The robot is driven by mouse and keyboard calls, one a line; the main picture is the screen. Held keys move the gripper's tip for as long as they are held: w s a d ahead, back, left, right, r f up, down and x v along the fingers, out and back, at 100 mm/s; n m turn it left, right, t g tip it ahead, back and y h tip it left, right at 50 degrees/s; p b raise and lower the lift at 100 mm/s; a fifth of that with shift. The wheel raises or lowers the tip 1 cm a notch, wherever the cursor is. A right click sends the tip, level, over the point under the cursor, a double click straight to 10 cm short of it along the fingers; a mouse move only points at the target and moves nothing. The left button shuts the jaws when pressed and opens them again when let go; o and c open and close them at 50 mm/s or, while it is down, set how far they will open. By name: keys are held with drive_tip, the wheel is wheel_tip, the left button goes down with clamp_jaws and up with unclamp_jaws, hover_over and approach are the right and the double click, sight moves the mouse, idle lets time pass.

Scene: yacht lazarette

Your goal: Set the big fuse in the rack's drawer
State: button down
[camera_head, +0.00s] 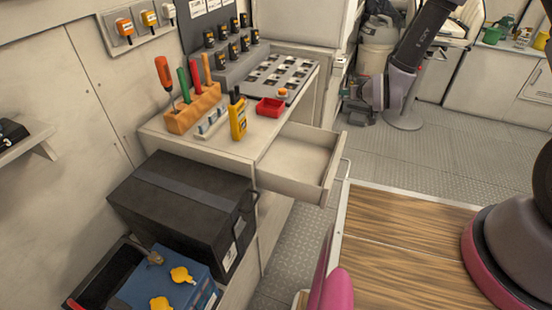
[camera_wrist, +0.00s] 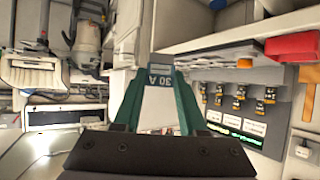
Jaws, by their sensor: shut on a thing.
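My gripper (camera_wrist: 159,72) shows in the wrist view with two teal-green fingers, shut on the big fuse (camera_wrist: 159,83). The fuse has a dark blue band marked "30 A" and a pale body below it. In the head view, my arm comes down at the upper right, and I cannot make out the fuse there. The rack's drawer (camera_head: 300,160) is pulled out at the front right of the pale rack (camera_head: 215,150). Its floor looks empty. The held fuse is apart from the drawer.
On the rack top stand an orange tool holder (camera_head: 193,110), a yellow meter (camera_head: 238,120), a red tray (camera_head: 270,108) and a slotted panel (camera_head: 281,74). A black case (camera_head: 180,210) and a blue box with yellow caps (camera_head: 165,285) sit below left. Grey floor (camera_head: 450,155) is open right of the drawer.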

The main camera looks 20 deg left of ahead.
drive_tip(key=s+a+f+n+g+y, duration=0.25)
drive_tip(key=s+a, duration=0.75)
drive_tip(key=a, duration=0.5)
hover_over(283, 151)
drive_tip(key=d, duration=0.4)
drive_tip(key=shift+n+t, duration=0.35)
drive_tip(key=f, duration=1.4)
drive_tip(key=shift+s+f, duration=0.25)
drive_tip(key=shift+f, duration=0.05)
drive_tip(key=a, duration=0.4)
drive_tip(key=shift+w+f, duration=0.15)
drive_tip(key=shift+f, duration=0.5)
drive_tip(key=shift+f, duration=0.1)
drive_tip(key=shift+c, duration=2.3)
unclamp_jaws()
